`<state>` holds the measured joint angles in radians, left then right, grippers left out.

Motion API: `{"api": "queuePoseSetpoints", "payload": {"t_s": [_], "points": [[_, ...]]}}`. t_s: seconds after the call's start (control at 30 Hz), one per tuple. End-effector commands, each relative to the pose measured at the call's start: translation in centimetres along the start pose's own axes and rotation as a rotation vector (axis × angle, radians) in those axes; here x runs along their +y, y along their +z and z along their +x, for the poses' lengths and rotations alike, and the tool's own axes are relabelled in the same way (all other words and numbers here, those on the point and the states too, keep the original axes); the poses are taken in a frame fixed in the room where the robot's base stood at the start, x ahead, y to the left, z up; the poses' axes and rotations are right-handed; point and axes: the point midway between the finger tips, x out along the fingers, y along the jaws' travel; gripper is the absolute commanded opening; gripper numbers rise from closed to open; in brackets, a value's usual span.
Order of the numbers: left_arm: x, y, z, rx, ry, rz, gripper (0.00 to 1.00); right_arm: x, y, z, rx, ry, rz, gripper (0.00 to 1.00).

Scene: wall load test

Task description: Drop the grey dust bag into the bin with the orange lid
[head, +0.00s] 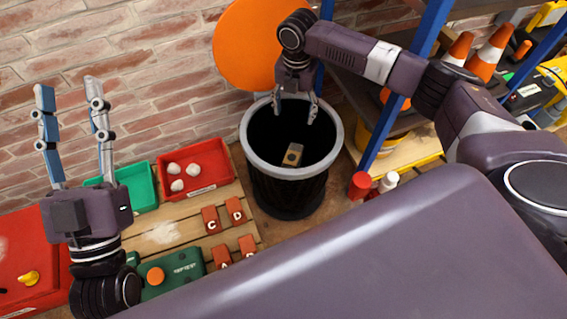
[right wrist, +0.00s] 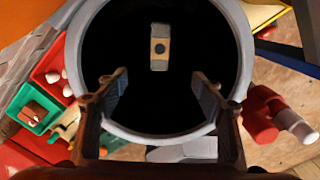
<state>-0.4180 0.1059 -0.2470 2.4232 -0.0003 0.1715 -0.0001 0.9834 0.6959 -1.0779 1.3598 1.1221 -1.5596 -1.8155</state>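The black bin with a grey rim (head: 331,155) stands on the floor by the brick wall. Its round orange lid (head: 240,45) is raised against the wall. The grey dust bag (head: 293,155), with a tan plate and a dark round hole, is inside the bin. It also shows in the right wrist view (right wrist: 159,30). I cannot tell whether it rests on the bottom. My right gripper (head: 293,112) points down over the bin mouth, open and empty, its fingers apart from the bag. My left gripper (head: 69,88) is raised at the left, open and empty.
A red tray (head: 215,172) with white lumps and a green tray (head: 140,185) lie left of the bin, near red lettered blocks (head: 211,220). A shelf with a blue post (head: 395,115) stands close on the right. Red and white bottles (head: 360,185) stand beside it.

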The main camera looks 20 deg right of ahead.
Motion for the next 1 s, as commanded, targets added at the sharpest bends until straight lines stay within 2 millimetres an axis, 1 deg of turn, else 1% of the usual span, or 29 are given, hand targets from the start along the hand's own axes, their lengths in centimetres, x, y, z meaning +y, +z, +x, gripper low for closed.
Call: {"api": "queuePoseSetpoints", "payload": {"t_s": [0.23,0.37,0.47,0.7,0.8,0.9,1.0], "points": [[0.0,0.0,0.0,-0.002,0.0,-0.001,0.4,-0.1,-0.1,0.1,0.001,-0.003,0.0,0.62],[0.0,0.0,0.0,-0.001,0.0,-0.001,0.4,0.0,0.0,-1.1,0.0,-0.001,-0.001,0.62],[0.0,0.0,0.0,-0.001,0.0,-0.001,0.4,0.0,0.0,-2.9,-0.002,0.001,-0.002,0.62],[0.0,0.0,0.0,-0.001,0.0,0.0,0.4,0.0,0.1,-8.1,-0.002,0.001,0.0,0.62],[0.0,0.0,0.0,-0.001,0.0,0.0,0.4,0.0,0.0,-9.8,-0.001,0.001,0.0,0.62],[0.0,0.0,0.0,-0.001,0.0,0.0,0.4,0.0,0.0,-11.0,-0.001,0.0,0.0,0.62],[0.0,0.0,0.0,-0.001,0.0,0.0,0.4,0.0,0.0,-11.7,0.0,0.0,-0.001,0.62]]}}
